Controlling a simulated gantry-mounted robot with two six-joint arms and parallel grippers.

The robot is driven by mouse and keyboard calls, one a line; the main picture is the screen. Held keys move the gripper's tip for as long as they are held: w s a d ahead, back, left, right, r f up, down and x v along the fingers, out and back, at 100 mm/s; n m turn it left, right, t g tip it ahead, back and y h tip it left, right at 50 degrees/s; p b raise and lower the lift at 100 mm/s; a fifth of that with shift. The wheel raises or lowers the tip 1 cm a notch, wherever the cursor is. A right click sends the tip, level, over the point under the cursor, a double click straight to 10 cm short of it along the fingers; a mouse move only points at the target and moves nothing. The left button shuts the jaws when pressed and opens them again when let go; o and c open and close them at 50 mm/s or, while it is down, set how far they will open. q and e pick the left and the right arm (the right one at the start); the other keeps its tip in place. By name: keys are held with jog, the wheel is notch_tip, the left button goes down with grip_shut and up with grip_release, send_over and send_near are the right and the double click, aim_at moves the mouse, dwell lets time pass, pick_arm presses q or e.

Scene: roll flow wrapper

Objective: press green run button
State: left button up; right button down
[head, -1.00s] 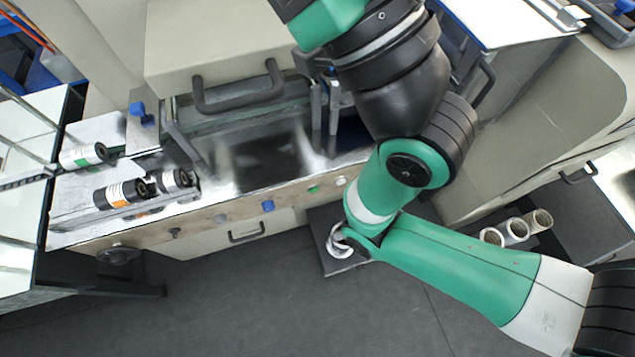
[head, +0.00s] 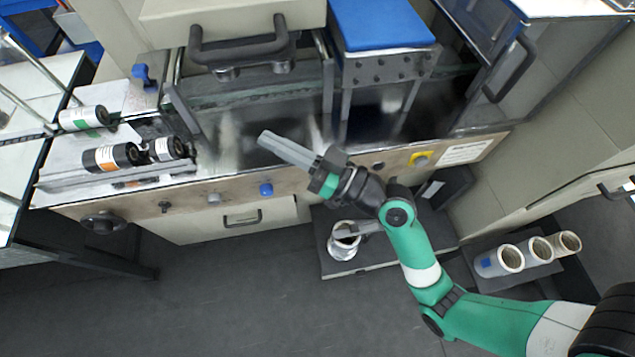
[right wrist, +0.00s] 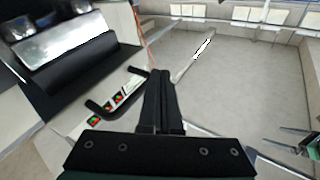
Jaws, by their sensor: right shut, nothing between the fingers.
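My right gripper (head: 266,142) is shut and empty. In the head view its fingers point up and left over the dark machine bed, in front of the button strip (head: 238,190). The green button is not visible on the strip in the head view; my right gripper and wrist cover that stretch. A blue button (head: 266,189) shows left of the wrist. In the right wrist view the shut fingers (right wrist: 161,76) point away from the camera, and a panel with small green and red marks (right wrist: 118,99) lies to their left. My left gripper is not in view.
A yellow-backed button (head: 420,158) sits right of my gripper on the strip. A black-handled cover (head: 240,47) and a blue-topped block (head: 383,24) stand behind. Rolls (head: 110,158) lie at left. Open cylinders (head: 498,261) stand at right.

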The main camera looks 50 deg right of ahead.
jog(key=s+d+f+m+g+h+b, duration=0.1)
jog(key=s+f, duration=0.4)
jog(key=f, duration=0.8)
jog(key=s+d+f+m+g+h+b, duration=0.2)
jog(key=s+f+m+b, duration=0.3)
jog(key=f, duration=0.9)
jog(key=shift+s+d+f+m+h, duration=0.3)
jog(key=shift+d+h, duration=0.1)
jog(key=shift+d, duration=0.15)
jog(key=w+d+b, duration=0.1)
jog(key=w+d, duration=0.4)
jog(key=w, duration=0.2)
jog(key=shift+w+d, duration=0.1)
jog(key=shift+d, duration=0.05)
jog(key=shift+w+d, duration=0.25)
jog(key=shift+w, duration=0.05)
